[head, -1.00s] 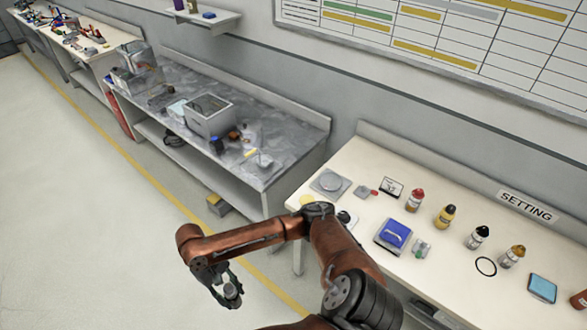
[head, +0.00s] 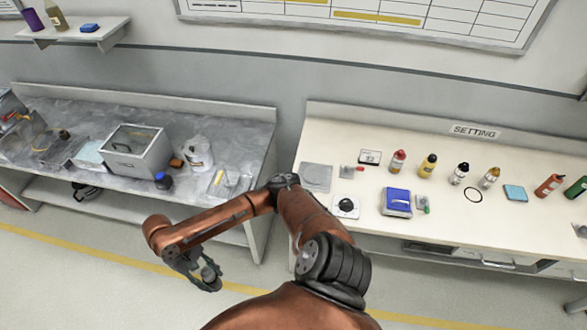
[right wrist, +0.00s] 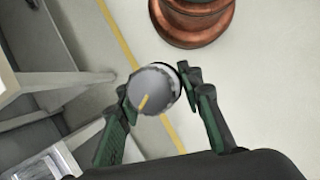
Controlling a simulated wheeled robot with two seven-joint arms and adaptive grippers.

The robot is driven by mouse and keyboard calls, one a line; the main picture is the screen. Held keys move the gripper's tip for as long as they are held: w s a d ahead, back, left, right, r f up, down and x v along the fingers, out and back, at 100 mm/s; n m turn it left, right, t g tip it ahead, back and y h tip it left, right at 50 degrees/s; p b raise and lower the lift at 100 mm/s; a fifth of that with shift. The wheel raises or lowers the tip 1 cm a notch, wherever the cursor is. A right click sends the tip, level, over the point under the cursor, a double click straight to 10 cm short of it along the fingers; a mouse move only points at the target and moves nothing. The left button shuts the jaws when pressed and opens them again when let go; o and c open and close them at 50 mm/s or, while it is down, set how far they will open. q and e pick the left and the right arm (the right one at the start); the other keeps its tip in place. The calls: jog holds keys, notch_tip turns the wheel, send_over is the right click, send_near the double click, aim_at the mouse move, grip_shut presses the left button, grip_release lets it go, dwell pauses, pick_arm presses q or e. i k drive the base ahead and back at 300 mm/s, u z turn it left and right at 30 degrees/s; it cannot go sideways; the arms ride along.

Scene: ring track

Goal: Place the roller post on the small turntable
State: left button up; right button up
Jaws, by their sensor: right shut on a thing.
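My right gripper (head: 207,277) hangs over the floor in front of the benches, low and left of centre. It is shut on a grey round piece with a ribbed rim and a yellow mark, which I take to be the roller post (right wrist: 153,90); in the right wrist view it sits between the green-padded fingers. We see mostly its end, so its length is hidden. A flat grey square plate with a round disc, which looks like the small turntable (head: 316,177), lies at the left end of the cream bench, apart from the gripper. My left gripper is not in view.
The cream bench (head: 440,222) also holds a white plate with a black dome (head: 346,206), a blue-topped block (head: 397,201) and several bottles along the back. The grey bench (head: 100,105) at left carries a grey box (head: 136,157). The floor between is clear.

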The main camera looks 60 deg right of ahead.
aim_at(316, 174)
jog(key=z, duration=0.8)
jog(key=i, duration=0.75)
jog(key=z, duration=0.95)
